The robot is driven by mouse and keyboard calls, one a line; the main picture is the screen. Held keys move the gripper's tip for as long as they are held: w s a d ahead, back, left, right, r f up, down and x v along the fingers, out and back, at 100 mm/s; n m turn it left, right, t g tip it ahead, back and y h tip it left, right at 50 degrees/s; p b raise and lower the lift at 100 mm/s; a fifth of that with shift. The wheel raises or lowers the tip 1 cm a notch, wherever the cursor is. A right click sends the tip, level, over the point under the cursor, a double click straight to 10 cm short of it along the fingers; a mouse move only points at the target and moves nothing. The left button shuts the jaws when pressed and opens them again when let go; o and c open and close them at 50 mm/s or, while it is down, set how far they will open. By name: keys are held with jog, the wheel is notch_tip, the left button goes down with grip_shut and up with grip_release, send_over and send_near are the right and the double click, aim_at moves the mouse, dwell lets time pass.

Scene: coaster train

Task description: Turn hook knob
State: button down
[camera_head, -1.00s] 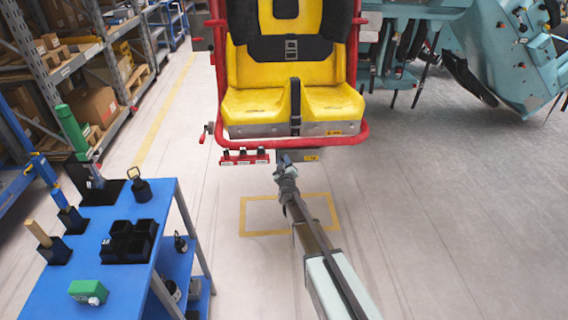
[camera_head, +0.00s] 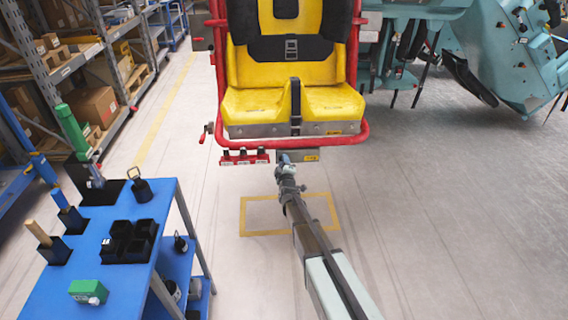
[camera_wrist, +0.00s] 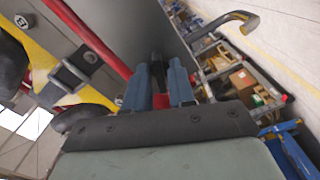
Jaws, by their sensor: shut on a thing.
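My gripper (camera_wrist: 157,80) shows in the wrist view as two blue fingers, shut on a dark knob-like piece (camera_wrist: 157,64) between their tips. Its exact shape is mostly hidden by the fingers. A small red patch (camera_wrist: 161,101) shows between the fingers. In the head view my gripper (camera_head: 284,158) is at the underside of the yellow seat (camera_head: 292,98), by a small grey box (camera_head: 310,155) with a yellow label. The knob itself is hidden there behind my gripper.
A red bar with several black-topped parts (camera_head: 245,157) hangs just left of my gripper. The red frame (camera_head: 362,128) surrounds the seat. A curved metal hook (camera_wrist: 238,17) shows in the wrist view. A blue cart (camera_head: 125,275) stands left; the floor to the right is clear.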

dwell(0.3)
jog(key=c, duration=1.2)
grip_release()
jog(key=shift+s, duration=0.1)
jog(key=s, duration=1.3)
jog(key=shift+s, duration=0.3)
